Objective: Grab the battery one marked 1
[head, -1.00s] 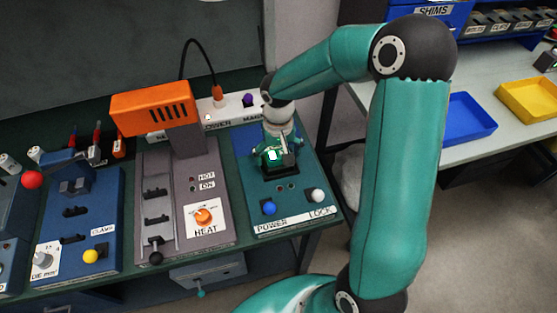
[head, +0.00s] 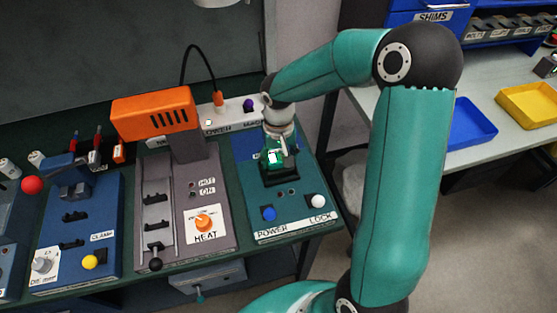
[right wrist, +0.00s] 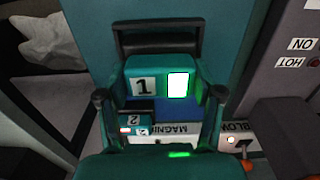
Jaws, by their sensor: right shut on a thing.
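The battery marked 1 (right wrist: 143,88) is a teal block with a white "1" label and a bright lit window. In the right wrist view it sits between the two dark fingertips of my right gripper (right wrist: 160,96), which is shut on it. In the head view my right gripper (head: 279,146) points down and the battery's lit face (head: 274,157) shows under it, at the black holder (head: 280,180) on the blue POWER/LOCK unit (head: 290,229). I cannot tell whether the battery is seated or slightly raised. My left gripper is not in view.
A second block marked 2 (right wrist: 133,119) with a small red light is behind. Left of the blue unit stand the grey HEAT unit (head: 218,225) with its orange heater head (head: 155,111) and the CLAMP unit (head: 105,220). A side table holds blue and yellow trays (head: 528,104).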

